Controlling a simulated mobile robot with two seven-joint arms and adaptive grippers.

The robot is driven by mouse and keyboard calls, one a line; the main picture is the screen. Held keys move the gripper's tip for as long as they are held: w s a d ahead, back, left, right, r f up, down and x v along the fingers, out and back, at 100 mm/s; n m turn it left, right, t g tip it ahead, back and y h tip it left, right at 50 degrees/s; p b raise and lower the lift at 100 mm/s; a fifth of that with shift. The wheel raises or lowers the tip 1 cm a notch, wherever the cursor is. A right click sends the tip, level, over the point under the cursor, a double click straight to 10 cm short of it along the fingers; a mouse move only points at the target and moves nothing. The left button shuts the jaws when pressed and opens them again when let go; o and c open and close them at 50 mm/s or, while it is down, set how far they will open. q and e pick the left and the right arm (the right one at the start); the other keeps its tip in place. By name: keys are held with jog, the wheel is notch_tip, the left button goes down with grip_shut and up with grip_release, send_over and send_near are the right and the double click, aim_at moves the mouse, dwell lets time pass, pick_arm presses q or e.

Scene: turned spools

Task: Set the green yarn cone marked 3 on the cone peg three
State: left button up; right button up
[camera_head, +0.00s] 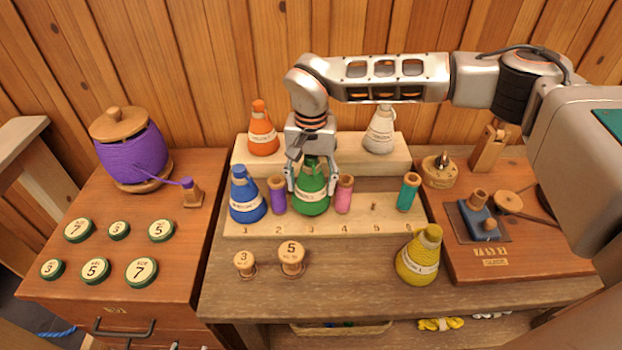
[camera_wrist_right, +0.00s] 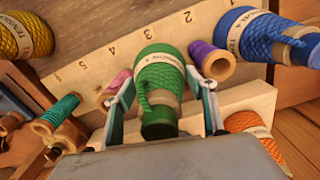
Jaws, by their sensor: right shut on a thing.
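The green yarn cone (camera_head: 312,200) stands upright over the place numbered 3 on the lower step of the pale peg board (camera_head: 330,228). My right gripper (camera_head: 312,188) is above it, shut on it with one finger on each side. In the right wrist view the green cone (camera_wrist_right: 160,85) lies between both fingers (camera_wrist_right: 168,100), its wide base close to the board by the number 3. Peg three is hidden under the cone, so I cannot tell whether the base rests fully on the board. My left gripper is not in view.
A purple spool (camera_head: 277,195) and a pink spool (camera_head: 344,194) stand close on either side. The blue cone (camera_head: 247,198) and teal spool (camera_head: 408,192) are further out; peg five (camera_head: 374,206) is bare. Orange (camera_head: 263,132) and white cones (camera_head: 380,132) stand behind; a yellow cone (camera_head: 418,258) is in front.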

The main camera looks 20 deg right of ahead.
aim_at(311, 191)
dwell(0.4)
jog(key=shift+f+b, duration=0.3)
jog(key=shift+f, duration=0.65)
jog(key=shift+p, duration=0.45)
dwell(0.7)
jog(key=shift+f, duration=0.6)
dwell(0.5)
jog(key=o, duration=1.2)
